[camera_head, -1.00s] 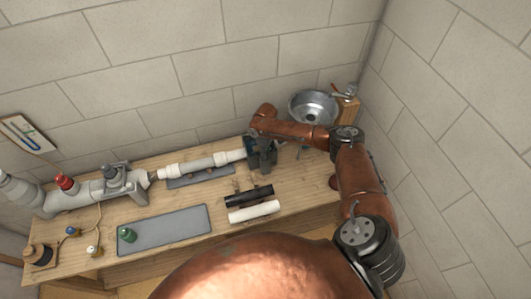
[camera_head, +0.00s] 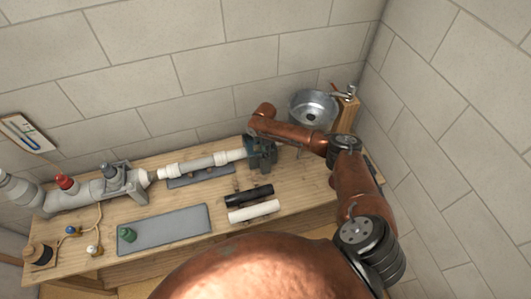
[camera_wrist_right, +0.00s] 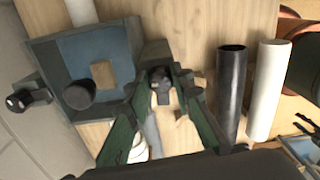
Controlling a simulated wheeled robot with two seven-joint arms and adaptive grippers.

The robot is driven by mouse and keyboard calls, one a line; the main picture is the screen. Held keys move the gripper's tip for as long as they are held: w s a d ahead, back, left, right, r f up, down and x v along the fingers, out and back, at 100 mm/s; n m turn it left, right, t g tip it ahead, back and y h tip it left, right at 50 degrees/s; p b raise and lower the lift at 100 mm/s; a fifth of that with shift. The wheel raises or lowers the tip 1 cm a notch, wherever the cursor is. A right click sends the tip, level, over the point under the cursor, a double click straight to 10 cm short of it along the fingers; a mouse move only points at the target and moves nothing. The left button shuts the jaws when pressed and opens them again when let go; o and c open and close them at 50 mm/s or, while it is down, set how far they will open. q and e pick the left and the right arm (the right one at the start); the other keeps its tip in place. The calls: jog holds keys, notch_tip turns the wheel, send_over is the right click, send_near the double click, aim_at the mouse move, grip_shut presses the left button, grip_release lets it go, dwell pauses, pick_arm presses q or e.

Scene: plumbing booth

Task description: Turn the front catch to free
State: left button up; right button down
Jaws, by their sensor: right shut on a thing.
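A blue-grey box-shaped fixture (camera_wrist_right: 122,65) with dark walls sits at the right end of the white pipe line. In the head view the fixture (camera_head: 249,143) is mostly hidden behind my right gripper (camera_head: 263,155). The front catch (camera_wrist_right: 158,82) is a small dark piece on the fixture's side facing the loose pipes. My right gripper (camera_wrist_right: 166,84) has its green fingers closed around this catch. A similar dark catch (camera_wrist_right: 28,99) sticks out on the opposite side, by the wall. My left gripper is not in view.
A black pipe (camera_head: 249,196) and a white pipe (camera_head: 254,211) lie in front of the fixture. A metal basin (camera_head: 312,107) stands at the back right.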

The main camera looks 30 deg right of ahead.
jog(key=shift+n, duration=0.3)
dwell(0.4)
jog(key=c, duration=1.7)
grip_release()
jog(key=shift+r, duration=0.1)
notch_tip(320, 180, up, 12)
jog(key=shift+w+f, duration=0.1)
